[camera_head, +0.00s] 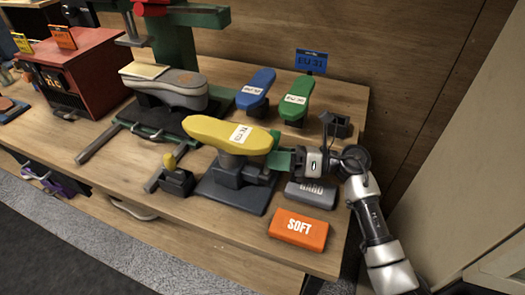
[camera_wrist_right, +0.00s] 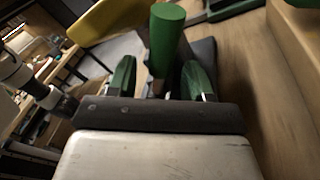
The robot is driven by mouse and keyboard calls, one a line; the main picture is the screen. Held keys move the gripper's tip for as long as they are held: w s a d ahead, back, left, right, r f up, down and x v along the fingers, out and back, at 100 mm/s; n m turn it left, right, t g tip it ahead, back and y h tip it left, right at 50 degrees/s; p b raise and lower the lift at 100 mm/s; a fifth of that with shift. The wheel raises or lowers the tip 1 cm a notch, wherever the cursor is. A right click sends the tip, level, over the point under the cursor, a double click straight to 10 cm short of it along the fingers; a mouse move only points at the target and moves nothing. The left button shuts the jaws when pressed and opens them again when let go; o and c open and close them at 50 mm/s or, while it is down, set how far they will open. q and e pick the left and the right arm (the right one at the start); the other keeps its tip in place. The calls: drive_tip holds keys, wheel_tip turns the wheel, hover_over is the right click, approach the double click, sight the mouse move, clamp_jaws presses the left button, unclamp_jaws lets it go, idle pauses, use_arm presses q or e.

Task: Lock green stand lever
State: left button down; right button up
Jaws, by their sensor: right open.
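A dark stand with a flat base (camera_head: 232,194) sits on the wooden table and carries a yellow shoe last (camera_head: 225,134). The yellow last also shows at the upper left of the right wrist view (camera_wrist_right: 105,18). My right gripper (camera_head: 280,160) is at the right side of this stand. In the right wrist view its two green fingers (camera_wrist_right: 160,78) are open, one on each side of the stand's green cylindrical lever (camera_wrist_right: 165,38). A gap shows on both sides of the lever. In the head view the lever is hard to tell from the green fingers. My left gripper is not in view.
A grey HARD block (camera_head: 311,194) lies under my right gripper, and an orange SOFT block (camera_head: 298,230) in front. Blue (camera_head: 256,88) and green (camera_head: 297,97) lasts stand behind. A small black holder (camera_head: 177,181) with a yellow knob is left.

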drive_tip(key=shift+w+a, duration=0.15)
drive_tip(key=shift+a, duration=1.5)
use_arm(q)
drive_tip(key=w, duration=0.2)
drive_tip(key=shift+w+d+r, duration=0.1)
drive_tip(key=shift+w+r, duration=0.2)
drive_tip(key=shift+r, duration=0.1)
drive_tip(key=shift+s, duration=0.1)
use_arm(e)
drive_tip(key=shift+c, duration=1.1)
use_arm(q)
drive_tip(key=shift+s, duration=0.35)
use_arm(e)
clamp_jaws()
